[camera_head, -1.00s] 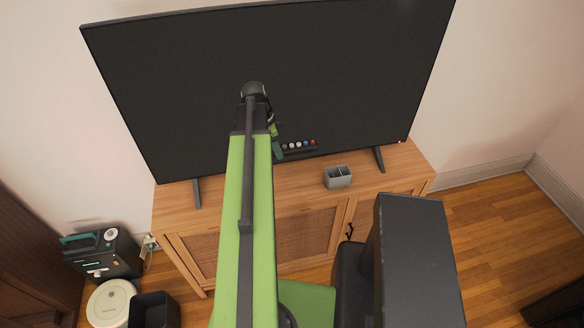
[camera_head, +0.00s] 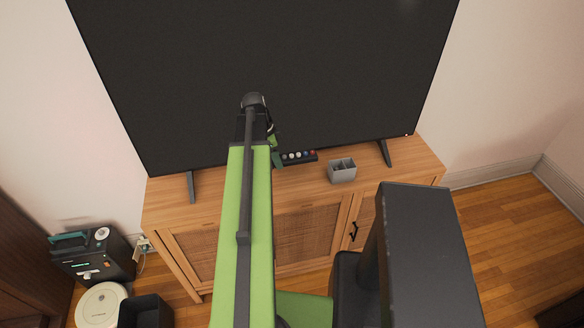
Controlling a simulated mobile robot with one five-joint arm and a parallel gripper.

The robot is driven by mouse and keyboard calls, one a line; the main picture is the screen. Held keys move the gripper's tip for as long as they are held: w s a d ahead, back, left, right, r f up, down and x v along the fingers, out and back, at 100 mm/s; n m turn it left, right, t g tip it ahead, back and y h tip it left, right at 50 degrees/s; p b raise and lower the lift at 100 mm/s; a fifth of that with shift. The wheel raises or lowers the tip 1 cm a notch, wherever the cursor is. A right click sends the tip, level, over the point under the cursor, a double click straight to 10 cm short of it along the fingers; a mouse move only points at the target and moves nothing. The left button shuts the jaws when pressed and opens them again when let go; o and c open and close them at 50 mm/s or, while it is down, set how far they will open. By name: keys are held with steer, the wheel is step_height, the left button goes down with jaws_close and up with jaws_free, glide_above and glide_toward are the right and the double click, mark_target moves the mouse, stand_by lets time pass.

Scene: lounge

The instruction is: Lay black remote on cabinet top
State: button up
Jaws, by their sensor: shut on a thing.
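My arm hides most of the gripper and that end of the remote. The remote shows in front of the lower edge of the TV, near the back of the wooden cabinet top (camera_head: 225,187). I cannot tell whether it touches the cabinet top or hangs above it.
A large black TV (camera_head: 330,70) stands on the cabinet on two feet. A grey divided holder (camera_head: 342,175) stands on the cabinet top, right of the remote. The cabinet top is bare between the left TV foot (camera_head: 191,187) and my arm. A black box-shaped device (camera_head: 92,255) and a white round robot vacuum (camera_head: 101,306) are at lower left.

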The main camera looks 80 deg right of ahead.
steer(key=w+a+f+b, duration=0.2)
steer(key=w, duration=0.1)
steer(key=w+a+f+b, duration=0.2)
steer(key=w, duration=0.1)
steer(key=w+a+f+b, duration=0.2)
steer(key=w+f, duration=0.1)
steer(key=shift+a+b, duration=0.15)
steer(key=shift+b, duration=0.25)
steer(key=shift+w+a, duration=0.2)
steer(key=shift+w, duration=0.1)
steer(key=b+x, duration=0.2)
steer(key=w+b+x, duration=0.1)
steer(key=b+x, duration=0.1)
steer(key=shift+a+f, duration=0.1)
steer(key=shift+f, duration=0.1)
steer(key=shift+r, duration=0.2)
steer(key=shift+f, duration=0.15)
steer(key=o, duration=1.3)
steer(key=shift+o, duration=0.2)
steer(key=p+v, duration=1.1)
steer(key=v, duration=0.1)
steer(key=shift+p, duration=0.3)
